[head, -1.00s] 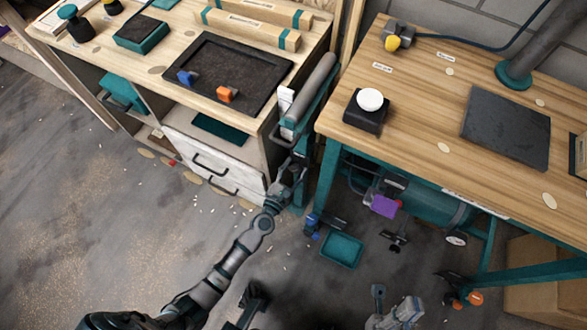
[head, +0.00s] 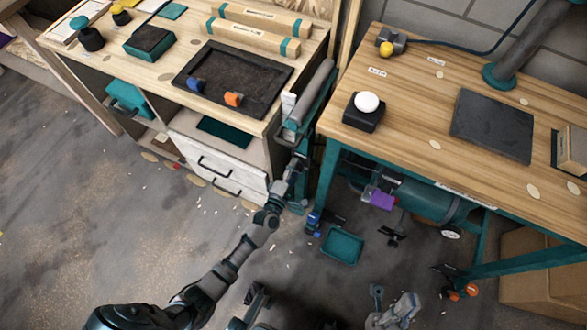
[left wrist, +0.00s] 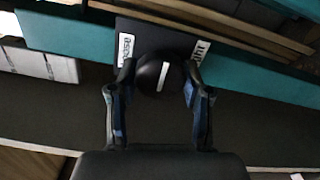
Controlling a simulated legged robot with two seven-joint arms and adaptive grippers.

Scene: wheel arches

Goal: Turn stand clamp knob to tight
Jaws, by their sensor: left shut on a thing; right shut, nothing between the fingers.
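In the left wrist view my left gripper (left wrist: 160,88) is shut on a round black knob (left wrist: 151,75), one finger on each side. A white line on the knob stands almost upright in the picture. A dark plate (left wrist: 150,34) behind it carries two upside-down white labels: "loose" (left wrist: 125,48) on the left, and one on the right (left wrist: 200,50), partly cut off, that seems to read "tight". In the head view my left gripper (head: 290,182) reaches the teal stand (head: 300,130) between two benches; the knob is hidden there. My right gripper (head: 388,306) is low, shut and empty.
The drawer bench (head: 165,75) is left of the stand, the wooden workbench (head: 415,110) right. On the floor lie a teal tray (head: 342,247) and small tools. A teal tank (head: 425,203) is under the workbench. The floor at left is mostly clear.

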